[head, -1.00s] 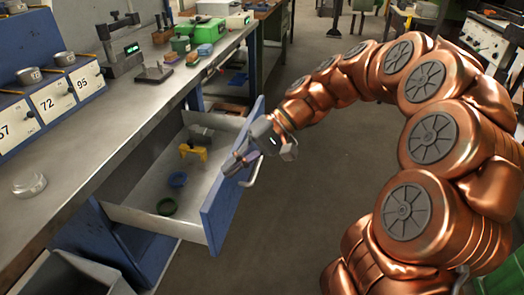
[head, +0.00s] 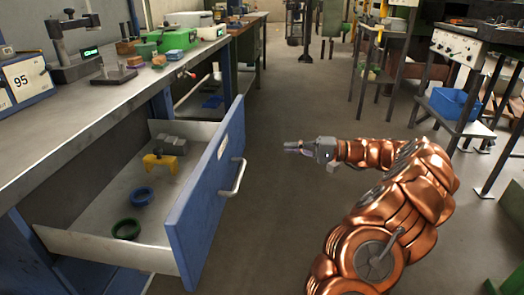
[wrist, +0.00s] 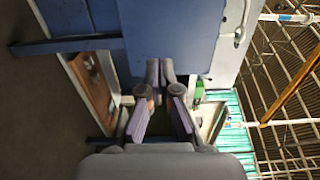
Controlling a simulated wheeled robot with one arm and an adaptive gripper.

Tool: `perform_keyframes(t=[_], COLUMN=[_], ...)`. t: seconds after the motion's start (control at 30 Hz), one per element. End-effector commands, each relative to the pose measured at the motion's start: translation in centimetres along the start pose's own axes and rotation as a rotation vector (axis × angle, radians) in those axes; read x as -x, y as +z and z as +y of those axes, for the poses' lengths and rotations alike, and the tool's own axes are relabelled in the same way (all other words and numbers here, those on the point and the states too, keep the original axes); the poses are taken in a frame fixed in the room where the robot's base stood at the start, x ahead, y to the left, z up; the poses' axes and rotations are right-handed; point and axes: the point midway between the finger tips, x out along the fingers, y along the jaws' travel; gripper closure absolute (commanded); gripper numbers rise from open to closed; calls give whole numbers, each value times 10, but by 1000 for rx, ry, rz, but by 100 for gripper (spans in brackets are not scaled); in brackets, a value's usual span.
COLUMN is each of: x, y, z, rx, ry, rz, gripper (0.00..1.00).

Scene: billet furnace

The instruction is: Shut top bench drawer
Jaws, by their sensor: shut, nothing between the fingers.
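The top bench drawer (head: 75,245) is pulled out from under the bench. Its blue front panel (head: 205,200) faces right and carries a pale bar handle (head: 234,178). Inside lie a yellow bracket (head: 162,162), a grey part (head: 171,145), a blue ring (head: 142,196) and a green ring (head: 126,229). My gripper (head: 287,146) is shut and empty, over the aisle to the right of the drawer front, apart from the handle and pointing left. Its fingers also show close together in the wrist view (wrist: 160,75), with a blue panel beyond.
The bench top (head: 105,105) runs along the left, with a green box (head: 178,38) and instruments on it. The aisle floor (head: 270,220) right of the drawer is clear. A stand with a blue bin (head: 455,104) is at the right.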

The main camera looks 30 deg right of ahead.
Motion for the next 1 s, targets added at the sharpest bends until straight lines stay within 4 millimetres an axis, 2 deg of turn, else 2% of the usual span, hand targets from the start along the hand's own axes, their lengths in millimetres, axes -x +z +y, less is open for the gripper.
perform_keyframes(t=[0.7, 0.83, 1.0], x=[-115, -129, -136], y=[3, 2, 2], z=[3, 2, 0], rx=[-1, -1, -1], ry=[1, 1, 1], rz=[-8, -8, -5], gripper=[100, 100, 100])
